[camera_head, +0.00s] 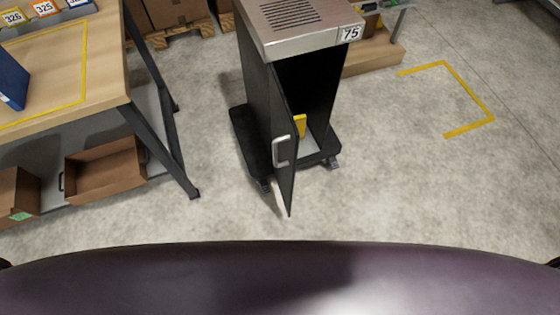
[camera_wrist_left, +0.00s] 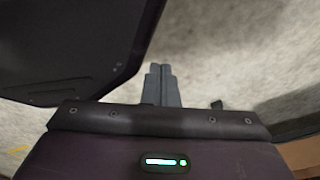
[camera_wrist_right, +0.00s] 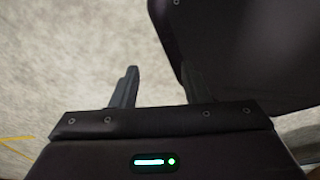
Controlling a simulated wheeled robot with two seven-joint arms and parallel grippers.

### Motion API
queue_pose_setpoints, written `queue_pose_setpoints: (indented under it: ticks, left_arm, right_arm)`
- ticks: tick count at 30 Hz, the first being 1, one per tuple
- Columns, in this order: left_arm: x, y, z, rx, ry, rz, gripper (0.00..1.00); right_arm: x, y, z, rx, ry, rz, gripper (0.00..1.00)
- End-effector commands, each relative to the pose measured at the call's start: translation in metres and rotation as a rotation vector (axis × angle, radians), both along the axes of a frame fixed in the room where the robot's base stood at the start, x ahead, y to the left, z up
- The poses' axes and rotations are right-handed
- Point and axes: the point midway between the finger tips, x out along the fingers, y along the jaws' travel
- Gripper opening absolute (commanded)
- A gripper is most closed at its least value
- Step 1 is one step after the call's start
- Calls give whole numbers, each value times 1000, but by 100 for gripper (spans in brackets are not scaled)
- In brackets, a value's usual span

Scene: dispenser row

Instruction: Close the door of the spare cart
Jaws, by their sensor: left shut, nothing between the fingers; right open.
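The spare cart (camera_head: 254,95) is a dark cabinet with a metal top and the number 75 on its front edge. Its door (camera_head: 284,175) stands open, hinged on the left, swung out toward me, with a pale handle (camera_head: 281,151) on its outer face. A yellow item (camera_head: 300,124) shows inside the cart, partly behind the door. My left gripper (camera_wrist_left: 162,70) is shut and empty over bare floor in the left wrist view. My right gripper (camera_wrist_right: 159,82) is open and empty in the right wrist view. Neither gripper shows in the head view.
A wooden workbench (camera_head: 105,70) stands at left, with brown bins (camera_head: 105,170) on its lower shelf. A yellow floor marking (camera_head: 470,90) lies at right. Pallets with boxes (camera_head: 178,12) stand behind. The floor in front and right of the cart is clear.

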Motion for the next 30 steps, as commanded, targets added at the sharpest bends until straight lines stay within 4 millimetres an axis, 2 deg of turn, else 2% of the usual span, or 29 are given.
queue_pose_setpoints:
  ticks: [2,5,6,8,9,11,12,15,18,19,21,24,30]
  left_arm:
    - [47,5,1,-41,-105,-23,0]
    - [135,7,23,-142,-323,-93,0]
    - [175,5,42,-201,-431,-136,0]
    - [230,-4,81,-304,-593,-221,0]
    - [260,-14,114,-380,-698,-289,0]
    - [290,-31,165,-499,-830,-395,0]
    - [301,-42,199,-578,-901,-469,0]
    - [304,-70,271,-762,-1019,-642,0]
    - [289,-89,322,-907,-1067,-775,0]
    - [284,-93,332,-940,-1073,-803,0]
    - [274,-99,350,-998,-1079,-853,0]
    - [268,-105,362,-1035,-1080,-883,0]
    - [274,-129,366,-1042,-1084,-883,0]
  right_arm:
    - [10,2,-8,2,-10,-1,42]
    - [28,6,-19,4,-18,-4,42]
    - [37,8,-24,4,-23,-5,42]
    - [50,11,-30,6,-29,-7,42]
    - [61,13,-33,7,-33,-7,42]
    - [74,15,-36,8,-39,-9,42]
    - [83,17,-38,8,-43,-10,42]
    - [99,20,-39,10,-50,-12,42]
    - [112,22,-37,11,-56,-13,42]
    - [114,23,-36,11,-57,-14,42]
    - [118,23,-35,11,-58,-14,42]
    - [121,24,-32,12,-60,-15,42]
    - [118,23,-32,11,-57,-15,42]
